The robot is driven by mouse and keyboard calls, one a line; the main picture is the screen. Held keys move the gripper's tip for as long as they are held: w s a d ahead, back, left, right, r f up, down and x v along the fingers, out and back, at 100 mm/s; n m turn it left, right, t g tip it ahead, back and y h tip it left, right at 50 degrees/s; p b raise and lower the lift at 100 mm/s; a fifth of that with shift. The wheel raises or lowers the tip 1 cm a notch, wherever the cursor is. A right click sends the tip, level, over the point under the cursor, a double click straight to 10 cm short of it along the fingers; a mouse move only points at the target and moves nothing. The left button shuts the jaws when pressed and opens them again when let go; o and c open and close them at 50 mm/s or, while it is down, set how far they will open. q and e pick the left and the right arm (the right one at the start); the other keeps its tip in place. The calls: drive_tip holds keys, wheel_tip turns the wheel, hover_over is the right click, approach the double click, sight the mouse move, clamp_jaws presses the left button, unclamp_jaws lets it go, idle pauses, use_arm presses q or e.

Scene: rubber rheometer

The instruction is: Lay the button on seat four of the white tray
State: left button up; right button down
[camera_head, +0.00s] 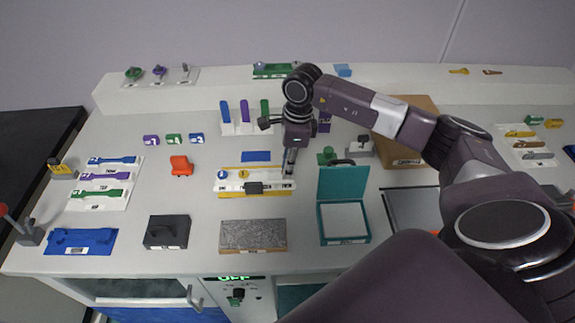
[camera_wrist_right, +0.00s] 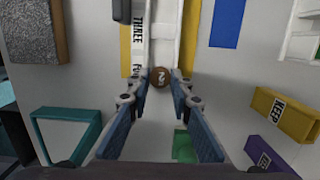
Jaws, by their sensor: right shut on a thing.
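The white tray (camera_head: 270,179) lies on a yellow mat near the middle of the table. A blue piece (camera_head: 222,174) and a yellow piece (camera_head: 245,173) sit towards its left end. My right gripper (camera_head: 288,172) points down at the tray's right end. In the right wrist view my right gripper (camera_wrist_right: 160,82) is shut on a round brown button (camera_wrist_right: 159,76) marked 2. The button is at the end of the white tray (camera_wrist_right: 163,42), beside the label FOUR. Whether it touches the tray cannot be told. My left gripper is out of view.
A teal open box (camera_head: 344,237) stands right of the tray, and a grey granite slab (camera_head: 253,235) in front. A blue pad (camera_head: 256,156) lies behind the tray. In the right wrist view a yellow KEEP block (camera_wrist_right: 285,115) and a purple block (camera_wrist_right: 263,158) stand at right.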

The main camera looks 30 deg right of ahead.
drive_tip(key=c, duration=1.7)
unclamp_jaws()
drive_tip(key=shift+o, duration=0.2)
wheel_tip(320, 180, up, 12)
drive_tip(key=d, duration=0.1)
drive_tip(key=shift+s+d, duration=0.15)
drive_tip(key=shift+s, duration=0.2)
